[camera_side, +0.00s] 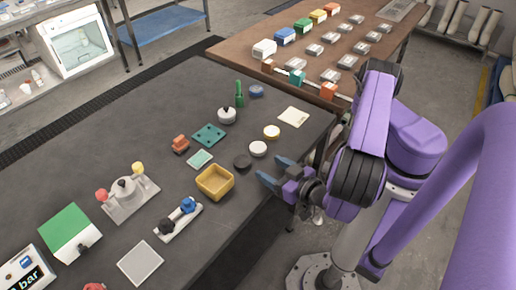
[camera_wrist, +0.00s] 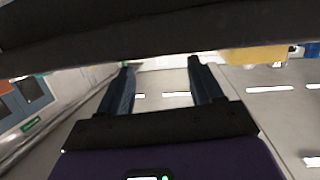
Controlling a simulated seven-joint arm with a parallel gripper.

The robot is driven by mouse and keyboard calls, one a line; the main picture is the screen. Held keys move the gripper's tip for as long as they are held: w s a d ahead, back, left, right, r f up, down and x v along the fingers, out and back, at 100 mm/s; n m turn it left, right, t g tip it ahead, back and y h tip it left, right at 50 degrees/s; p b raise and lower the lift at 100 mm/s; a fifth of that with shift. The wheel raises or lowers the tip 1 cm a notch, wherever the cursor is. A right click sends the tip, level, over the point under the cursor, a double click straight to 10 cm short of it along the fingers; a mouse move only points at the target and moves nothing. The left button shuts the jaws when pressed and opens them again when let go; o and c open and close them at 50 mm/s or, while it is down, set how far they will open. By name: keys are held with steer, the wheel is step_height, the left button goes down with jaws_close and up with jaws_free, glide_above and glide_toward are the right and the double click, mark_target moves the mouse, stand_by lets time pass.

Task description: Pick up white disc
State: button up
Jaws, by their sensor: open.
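The white disc (camera_side: 258,149) lies flat on the dark table in the side view. A black disc (camera_side: 242,161) lies just to its lower left, and a disc with a yellow rim and pale top (camera_side: 271,131) lies to its upper right. My gripper (camera_side: 270,169) is at the table's right edge, below and to the right of the white disc, apart from it. Its two dark blue fingers are spread, with nothing between them. In the wrist view the open gripper (camera_wrist: 160,68) points out past a dark band; no disc can be made out there.
A yellow bin (camera_side: 214,182) stands left of my gripper. A cream square plate (camera_side: 293,117), a silver round-topped piece (camera_side: 227,116) and a green plate with holes (camera_side: 209,135) lie farther back. A brown table (camera_side: 240,53) with colored boxes stands beyond. Some bare tabletop surrounds the discs.

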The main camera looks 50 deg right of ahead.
mark_target(260, 149)
steer(key=d, duration=0.2)
steer(key=shift+s+d+m+t+h, duration=0.15)
steer(key=shift+d+m+t+h, duration=0.15)
steer(key=shift+t+h, duration=0.1)
steer(key=shift+d, duration=0.25)
steer(key=shift+w+d, duration=0.15)
steer(key=shift+w, duration=0.1)
steer(key=shift+x, duration=3.45)
steer(key=c, duration=0.8)
